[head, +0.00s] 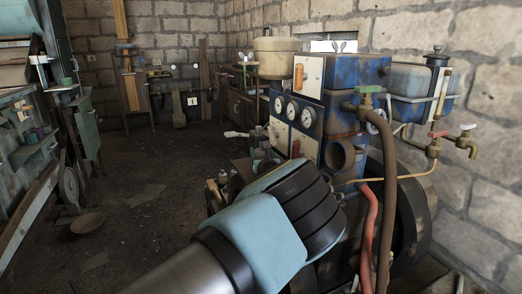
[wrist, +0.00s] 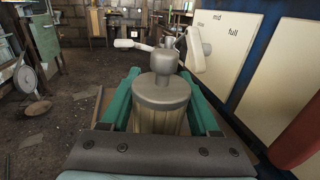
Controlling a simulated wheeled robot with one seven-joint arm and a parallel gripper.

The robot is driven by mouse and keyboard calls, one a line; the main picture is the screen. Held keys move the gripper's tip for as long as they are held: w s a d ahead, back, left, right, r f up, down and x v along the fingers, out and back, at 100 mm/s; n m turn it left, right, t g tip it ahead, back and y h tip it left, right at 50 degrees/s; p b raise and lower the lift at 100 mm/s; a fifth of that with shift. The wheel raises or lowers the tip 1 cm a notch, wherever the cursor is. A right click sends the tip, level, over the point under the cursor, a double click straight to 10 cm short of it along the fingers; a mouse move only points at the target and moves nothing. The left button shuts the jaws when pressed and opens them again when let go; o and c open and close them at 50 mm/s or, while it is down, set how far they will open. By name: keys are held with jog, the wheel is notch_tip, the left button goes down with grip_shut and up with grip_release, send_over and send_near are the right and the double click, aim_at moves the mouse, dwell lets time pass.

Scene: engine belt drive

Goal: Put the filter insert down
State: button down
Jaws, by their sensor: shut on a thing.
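My gripper (wrist: 161,76) shows in the wrist view with a green finger on each side of the filter insert (wrist: 160,97). It is shut on the insert. The insert is a cylinder with a grey round lid, a grey knob on top and a pale ribbed body. It looks roughly upright, and its lower end is hidden by my gripper's dark front plate. In the head view, my arm's blue and black wrist covers most of the gripper and the insert.
A blue engine cabinet (head: 343,78) with gauges stands close on the right. White-handled levers (wrist: 126,44) stick out just beyond the insert. A red hose (head: 367,230) and a brass tap (head: 466,143) are at the right. The floor (head: 130,215) at left is mostly open.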

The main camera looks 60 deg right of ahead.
jog(key=shift+f, duration=0.15)
jog(key=shift+c, duration=0.6)
grip_release()
jog(key=shift+r, duration=0.25)
jog(key=b+v, duration=0.3)
jog(key=v, duration=0.9)
